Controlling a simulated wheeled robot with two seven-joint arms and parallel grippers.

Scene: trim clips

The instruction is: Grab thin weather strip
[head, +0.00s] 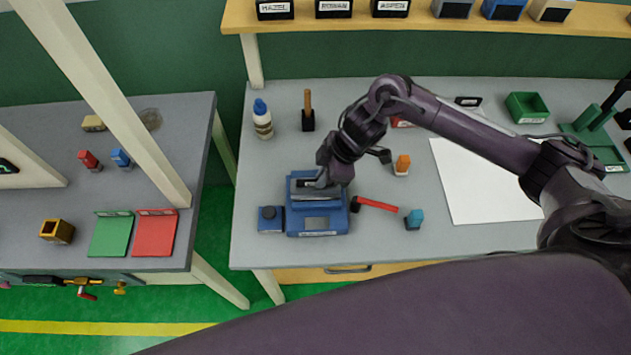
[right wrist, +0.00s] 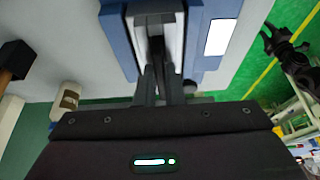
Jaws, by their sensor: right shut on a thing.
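My right gripper (head: 318,184) is at the top of a blue fixture (head: 318,222) on the right-hand table in the head view. In the right wrist view its fingers (right wrist: 164,85) are close together, shut on a thin dark piece, seemingly the weather strip (right wrist: 156,40), between pale sides of the blue fixture (right wrist: 118,42). The fingers and the fixture hide most of the strip, and I cannot tell if it is lifted. A dark gripper-like part (right wrist: 290,50) at the right of the right wrist view seems to be my left gripper; its jaws are unclear.
A small blue block (head: 271,219) stands left of the fixture. A white bottle (head: 262,120) is behind. A white sheet (head: 480,185) lies to the right.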

